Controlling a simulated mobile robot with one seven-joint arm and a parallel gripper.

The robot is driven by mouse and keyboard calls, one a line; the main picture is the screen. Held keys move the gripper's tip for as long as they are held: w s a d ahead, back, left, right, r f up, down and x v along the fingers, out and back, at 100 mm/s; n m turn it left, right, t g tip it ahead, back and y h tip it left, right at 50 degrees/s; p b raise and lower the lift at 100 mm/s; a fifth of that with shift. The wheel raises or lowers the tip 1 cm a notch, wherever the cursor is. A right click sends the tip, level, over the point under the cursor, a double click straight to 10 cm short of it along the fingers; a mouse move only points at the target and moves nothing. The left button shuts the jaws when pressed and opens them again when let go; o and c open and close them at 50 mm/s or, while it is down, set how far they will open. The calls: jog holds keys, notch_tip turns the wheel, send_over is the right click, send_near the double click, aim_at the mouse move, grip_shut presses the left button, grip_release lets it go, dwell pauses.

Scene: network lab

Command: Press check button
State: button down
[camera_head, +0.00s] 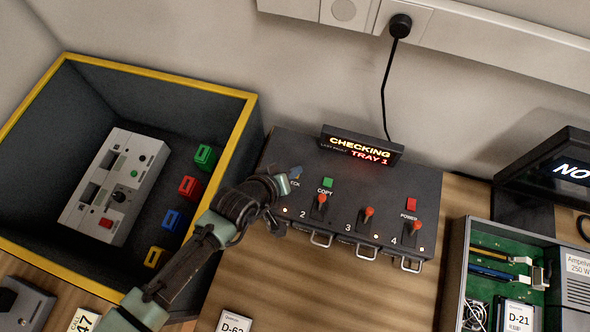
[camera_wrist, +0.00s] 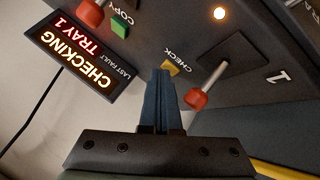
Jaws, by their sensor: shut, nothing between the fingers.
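The dark control box (camera_head: 400,187) stands on the wooden bench. Its display (camera_head: 361,146) reads "CHECKING TRAY 1" in lit letters and also shows in the wrist view (camera_wrist: 84,55). The yellow check button (camera_wrist: 171,68) sits beside the "CHECK" label in the wrist view. My gripper (camera_wrist: 160,72) is shut and empty, with its blue fingertips right at the button and partly covering it. Whether they touch it I cannot tell. In the head view my gripper (camera_head: 295,172) is over the box's left part and hides most of the button and label.
A red-tipped lever (camera_wrist: 197,97) stands close beside my fingers. Other levers (camera_head: 369,211), a green copy button (camera_head: 327,182) and a red power button (camera_head: 411,204) are to the right. A yellow-rimmed bin (camera_head: 160,75) is at left, an open electronics case (camera_head: 457,270) at right.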

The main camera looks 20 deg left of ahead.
jog(key=shift+r+p, duration=0.75)
notch_tip(320, 180, up, 5)
jog(key=p, duration=0.4)
jog(key=shift+r+p, duration=0.1)
jog(key=shift+p, duration=0.3)
jog(key=shift+d, duration=0.1)
dwell(0.4)
